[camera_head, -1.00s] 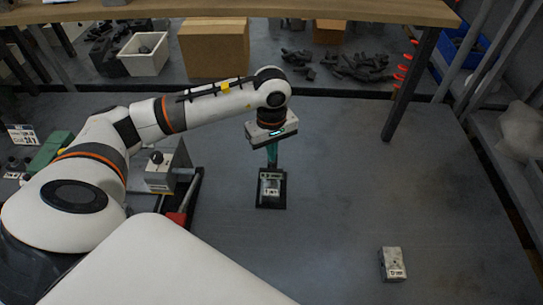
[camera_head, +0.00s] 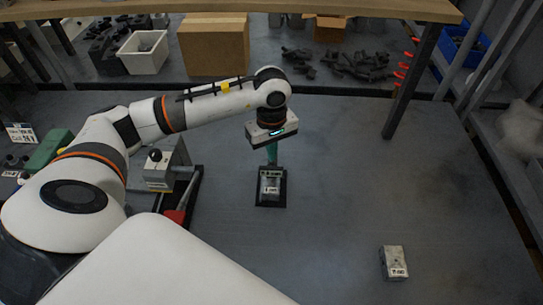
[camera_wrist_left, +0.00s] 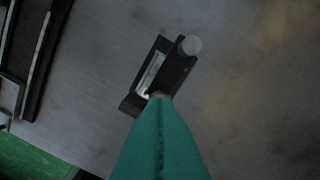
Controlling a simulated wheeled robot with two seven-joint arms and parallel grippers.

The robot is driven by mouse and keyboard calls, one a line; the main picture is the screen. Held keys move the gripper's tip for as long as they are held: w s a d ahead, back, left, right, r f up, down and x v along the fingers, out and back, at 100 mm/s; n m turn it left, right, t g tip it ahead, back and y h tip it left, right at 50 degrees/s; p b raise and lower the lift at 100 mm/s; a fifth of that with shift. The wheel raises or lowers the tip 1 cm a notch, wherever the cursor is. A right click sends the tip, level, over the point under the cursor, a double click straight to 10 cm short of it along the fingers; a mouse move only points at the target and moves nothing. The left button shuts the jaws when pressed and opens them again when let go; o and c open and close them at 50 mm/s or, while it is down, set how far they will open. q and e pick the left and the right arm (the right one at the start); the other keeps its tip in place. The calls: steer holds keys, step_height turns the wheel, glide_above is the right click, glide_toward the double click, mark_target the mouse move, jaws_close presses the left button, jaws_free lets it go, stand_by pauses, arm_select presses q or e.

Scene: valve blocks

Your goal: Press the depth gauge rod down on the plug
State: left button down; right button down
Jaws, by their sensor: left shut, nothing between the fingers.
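My left gripper (camera_head: 272,162) points down over a small labelled metal block (camera_head: 271,184) in a black holder (camera_head: 271,202). Its teal fingers are shut with nothing between them; they also show in the left wrist view (camera_wrist_left: 160,100). There the fingertips are over or against the edge of the dark holder (camera_wrist_left: 132,105); I cannot tell whether they touch. A round light-grey top (camera_wrist_left: 192,45) stands on a dark part beside the tips, possibly the gauge rod's end. The plug cannot be made out. My right gripper is not in view.
A separate labelled metal block (camera_head: 394,262) lies at the front right. A grey block with a black knob (camera_head: 157,168) stands left, near a dark rail with a red part (camera_head: 176,216). A shelf edge (camera_head: 350,10) crosses the top.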

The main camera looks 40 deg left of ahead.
arm_select(q)
steer(key=shift+r, duration=0.1)
stand_by(0.6)
steer(key=shift+r+p, duration=0.75)
steer(key=shift+r, duration=0.55)
